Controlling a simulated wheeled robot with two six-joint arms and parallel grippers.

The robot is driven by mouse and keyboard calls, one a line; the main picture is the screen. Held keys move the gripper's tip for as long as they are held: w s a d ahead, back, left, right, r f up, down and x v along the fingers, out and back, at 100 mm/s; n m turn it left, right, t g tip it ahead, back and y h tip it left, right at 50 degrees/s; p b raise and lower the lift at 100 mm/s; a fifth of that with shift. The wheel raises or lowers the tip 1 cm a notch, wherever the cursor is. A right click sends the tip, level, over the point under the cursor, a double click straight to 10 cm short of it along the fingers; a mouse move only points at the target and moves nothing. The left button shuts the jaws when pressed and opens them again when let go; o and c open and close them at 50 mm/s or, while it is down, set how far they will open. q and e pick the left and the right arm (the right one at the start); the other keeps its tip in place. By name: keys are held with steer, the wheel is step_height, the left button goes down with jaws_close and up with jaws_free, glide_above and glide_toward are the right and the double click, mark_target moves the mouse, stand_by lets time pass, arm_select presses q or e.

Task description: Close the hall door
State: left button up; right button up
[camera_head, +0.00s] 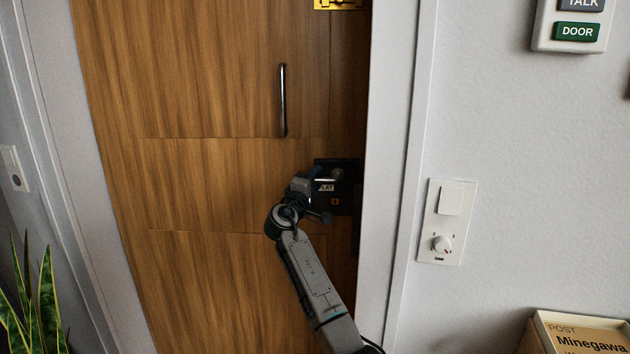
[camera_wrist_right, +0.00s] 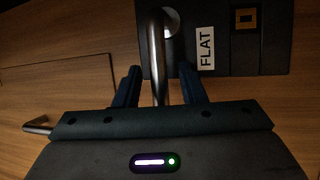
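The wooden hall door (camera_head: 205,180) fills the middle of the head view, with its right edge close to the white frame (camera_head: 395,150). I cannot tell for sure whether it stands slightly ajar. A black lock plate (camera_head: 346,200) labelled FLAT sits near that edge; it also shows in the right wrist view (camera_wrist_right: 275,50). My right gripper (camera_head: 317,178) is at the lever. In the wrist view its fingers (camera_wrist_right: 160,85) are apart, one on each side of the lever, with gaps visible. My left gripper is out of view.
A vertical metal pull bar (camera_head: 283,100) is on the door above my right gripper. A brass-coloured fitting (camera_head: 338,3) is at the top. A switch panel (camera_head: 446,222) and a DOOR intercom (camera_head: 575,28) are on the right wall. A plant (camera_head: 35,305) stands lower left, a box (camera_head: 580,335) lower right.

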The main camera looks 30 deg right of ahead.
mark_target(319, 193)
jaws_close()
